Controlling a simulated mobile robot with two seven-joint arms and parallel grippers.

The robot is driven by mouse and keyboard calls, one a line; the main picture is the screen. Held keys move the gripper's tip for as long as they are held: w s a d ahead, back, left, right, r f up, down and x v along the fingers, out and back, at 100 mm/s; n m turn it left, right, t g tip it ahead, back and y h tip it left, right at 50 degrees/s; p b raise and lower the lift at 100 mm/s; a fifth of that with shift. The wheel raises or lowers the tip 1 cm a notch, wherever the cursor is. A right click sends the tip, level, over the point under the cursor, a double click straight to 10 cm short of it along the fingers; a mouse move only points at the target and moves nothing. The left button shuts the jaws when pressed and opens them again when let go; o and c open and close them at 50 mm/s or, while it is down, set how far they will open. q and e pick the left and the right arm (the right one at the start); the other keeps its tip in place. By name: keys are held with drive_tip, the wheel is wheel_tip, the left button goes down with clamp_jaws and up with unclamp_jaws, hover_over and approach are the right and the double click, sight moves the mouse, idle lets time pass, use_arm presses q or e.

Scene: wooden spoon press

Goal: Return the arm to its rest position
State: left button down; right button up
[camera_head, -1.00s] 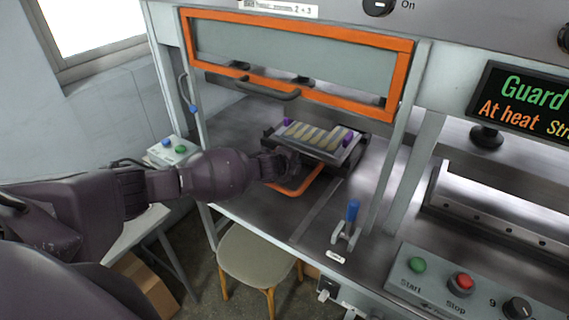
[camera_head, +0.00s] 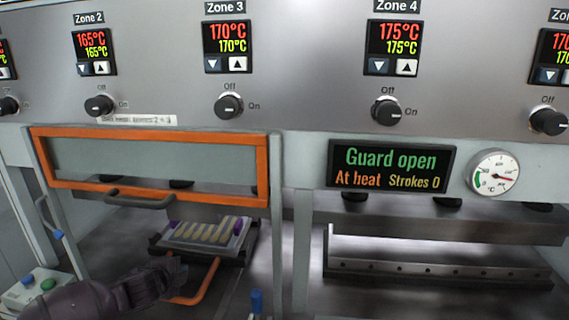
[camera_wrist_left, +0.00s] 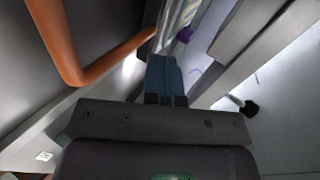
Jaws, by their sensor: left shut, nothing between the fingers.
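My left arm comes in from the lower left in the head view. Its gripper (camera_head: 172,268) is beside the near left edge of the mold tray, close to the orange handle (camera_head: 203,284). In the left wrist view its blue fingers (camera_wrist_left: 164,76) are together with nothing between them. The orange handle also shows there at the left (camera_wrist_left: 75,65). The mold tray (camera_head: 205,235) holds several pale spoon blanks and has purple pieces at its ends.
The orange-framed guard (camera_head: 150,190) is raised above the tray. The display (camera_head: 390,167) reads "Guard open", "At heat", "Strokes 0". Zone readouts and knobs line the panel above. A second press bay (camera_head: 440,250) is at right.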

use_arm(q)
drive_tip(key=d+r+n+h, duration=0.1)
drive_tip(key=d+r+h, duration=0.1)
drive_tip(key=d+r, duration=0.2)
drive_tip(key=s+d+f+n+t+h, duration=0.2)
drive_tip(key=s+d+f+n, duration=0.1)
drive_tip(key=s+d+n, duration=0.5)
drive_tip(key=s+a+f+n+g+y, duration=0.1)
drive_tip(key=s+a+f+n+y, duration=0.1)
drive_tip(key=s+f, duration=0.3)
drive_tip(key=s+a+f+n+y, duration=0.1)
drive_tip(key=s+a+f+n, duration=0.2)
drive_tip(key=s, duration=0.9)
drive_tip(key=s+a+f+n+g+y, duration=0.1)
drive_tip(key=s+a+f+n+y, duration=0.1)
drive_tip(key=s+f, duration=0.4)
drive_tip(key=s+n, duration=0.1)
drive_tip(key=s, duration=0.2)
drive_tip(key=shift+a+f+g+y+b, duration=0.3)
drive_tip(key=shift+a+b, duration=0.1)
